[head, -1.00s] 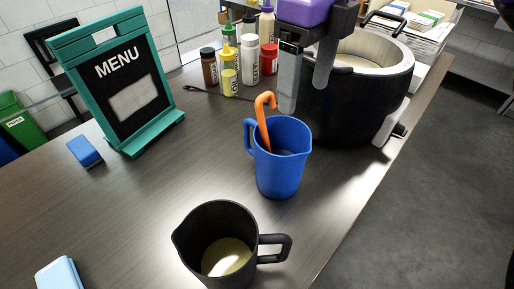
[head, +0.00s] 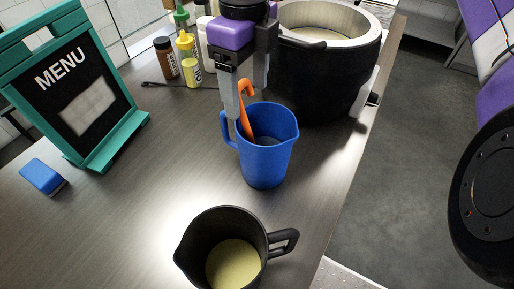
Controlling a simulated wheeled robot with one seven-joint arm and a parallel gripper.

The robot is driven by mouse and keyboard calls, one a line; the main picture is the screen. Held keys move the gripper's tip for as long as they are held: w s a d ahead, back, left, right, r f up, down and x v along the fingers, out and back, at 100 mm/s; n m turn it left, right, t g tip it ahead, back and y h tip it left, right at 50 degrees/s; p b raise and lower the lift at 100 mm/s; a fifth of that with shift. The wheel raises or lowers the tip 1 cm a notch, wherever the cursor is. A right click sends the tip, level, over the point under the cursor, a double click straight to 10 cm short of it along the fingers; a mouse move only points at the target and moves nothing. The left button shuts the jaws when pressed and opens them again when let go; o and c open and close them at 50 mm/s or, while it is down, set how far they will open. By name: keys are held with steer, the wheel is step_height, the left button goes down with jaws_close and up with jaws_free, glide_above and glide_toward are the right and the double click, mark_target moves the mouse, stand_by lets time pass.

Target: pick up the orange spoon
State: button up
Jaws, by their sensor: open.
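The orange spoon (head: 245,104) stands tilted in the blue pitcher (head: 266,160), with its hooked handle above the rim. Its lower end is hidden inside the pitcher. My gripper (head: 248,107) is open and points down at the pitcher's back rim. One finger shows left of the spoon handle and the other behind it to the right. I cannot tell whether either finger touches the spoon.
A black pitcher (head: 195,258) with pale yellow contents stands in front. A large black pot (head: 322,90) stands behind to the right. Several bottles (head: 189,62) stand behind left. A green menu board (head: 75,90) and a blue block (head: 43,177) are at left. The table between is clear.

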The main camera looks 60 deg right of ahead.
steer(key=shift+f, duration=0.55)
jaws_close()
steer(key=shift+r, duration=0.1)
step_height(320, 180, up, 20)
steer(key=p, duration=0.1)
steer(key=shift+p, duration=0.35)
steer(key=shift+s, duration=0.15)
